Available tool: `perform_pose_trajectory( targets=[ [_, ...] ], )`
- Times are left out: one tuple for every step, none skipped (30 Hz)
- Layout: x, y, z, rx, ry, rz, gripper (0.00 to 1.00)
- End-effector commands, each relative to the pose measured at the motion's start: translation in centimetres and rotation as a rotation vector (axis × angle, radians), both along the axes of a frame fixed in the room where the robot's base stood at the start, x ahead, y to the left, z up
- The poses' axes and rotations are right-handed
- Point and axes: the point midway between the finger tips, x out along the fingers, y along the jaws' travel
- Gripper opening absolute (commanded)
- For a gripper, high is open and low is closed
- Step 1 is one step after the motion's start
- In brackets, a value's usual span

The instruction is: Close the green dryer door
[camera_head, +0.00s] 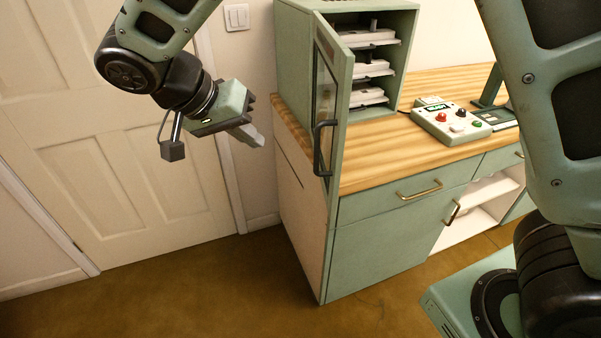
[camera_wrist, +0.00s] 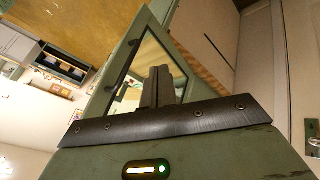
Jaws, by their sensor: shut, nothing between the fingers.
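The green dryer (camera_head: 388,20) stands on the wooden counter in the head view, with several white trays on its shelves. Its green door (camera_head: 343,90) is open and swung out toward the camera, past the counter's front edge. The door has a glass pane and a dark handle (camera_head: 320,148). My gripper (camera_head: 258,139) is shut and empty, left of the door and apart from it. In the wrist view my shut fingers (camera_wrist: 156,88) show in front of the door's frame and glass (camera_wrist: 176,62). The gap between them cannot be judged there.
The wooden counter (camera_head: 400,150) holds a control box (camera_head: 450,122) with red and dark knobs, right of the dryer. Green drawers and a cabinet (camera_head: 380,250) are below. A white room door (camera_head: 110,150) is behind my gripper. Brown floor (camera_head: 200,290) in front is clear.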

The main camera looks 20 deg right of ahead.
Motion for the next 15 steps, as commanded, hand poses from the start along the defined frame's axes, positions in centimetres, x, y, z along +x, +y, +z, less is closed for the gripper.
perform_pose_trajectory(
  targets=[
    [0.1,-0.5,-0.4,-0.003,0.003,-0.001,0.00],
    [0.1,-0.9,-0.8,-0.002,0.004,-0.002,0.00],
    [0.2,-1.3,-1.3,-0.002,0.005,-0.001,0.00],
    [0.2,-1.6,-1.8,-0.003,0.006,-0.001,0.00],
    [0.3,-2.0,-2.3,-0.002,0.007,-0.001,0.00],
    [0.4,-2.5,-3.0,-0.003,0.007,-0.002,0.00],
    [0.5,-2.9,-3.5,-0.002,0.007,-0.001,0.00],
    [0.6,-3.2,-4.0,-0.002,0.007,-0.001,0.00],
    [0.6,-3.7,-4.7,-0.002,0.008,0.000,0.00],
    [0.7,-4.1,-5.2,-0.002,0.008,0.000,0.00],
    [0.8,-4.5,-5.6,-0.002,0.007,-0.001,0.00],
    [0.9,-4.9,-6.3,-0.001,0.008,0.000,0.00],
    [0.9,-5.2,-6.7,-0.001,0.008,0.000,0.00],
    [1.0,-5.6,-7.2,-0.001,0.008,0.000,0.00],
    [0.6,-6.2,-6.8,0.001,0.007,0.000,0.00]
  ],
)
